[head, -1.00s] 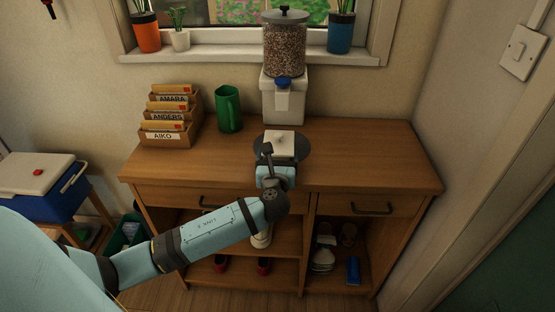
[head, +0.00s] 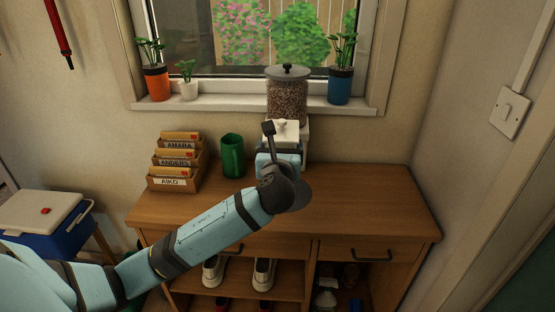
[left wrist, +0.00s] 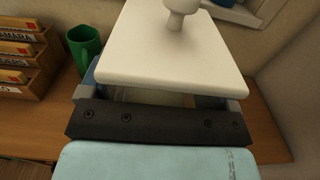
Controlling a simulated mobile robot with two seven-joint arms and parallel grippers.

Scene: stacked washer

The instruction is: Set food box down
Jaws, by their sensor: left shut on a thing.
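A white square lidded box with a round knob, which I take as the food box (head: 285,131), is in my left gripper (head: 280,152), in front of the dispenser's base. In the left wrist view its white top (left wrist: 172,50) fills the upper middle, with the knob at the top edge. The left gripper (left wrist: 165,98) is shut on it. The box looks raised above the counter (head: 370,205), but its underside is hidden. My right gripper is not in view.
The pellet dispenser (head: 287,100) stands behind the box, by the window sill. A green mug (head: 232,156) and a wooden letter rack (head: 176,165) stand to the left. The counter's right part is clear. A wall with a switch (head: 510,112) borders the right.

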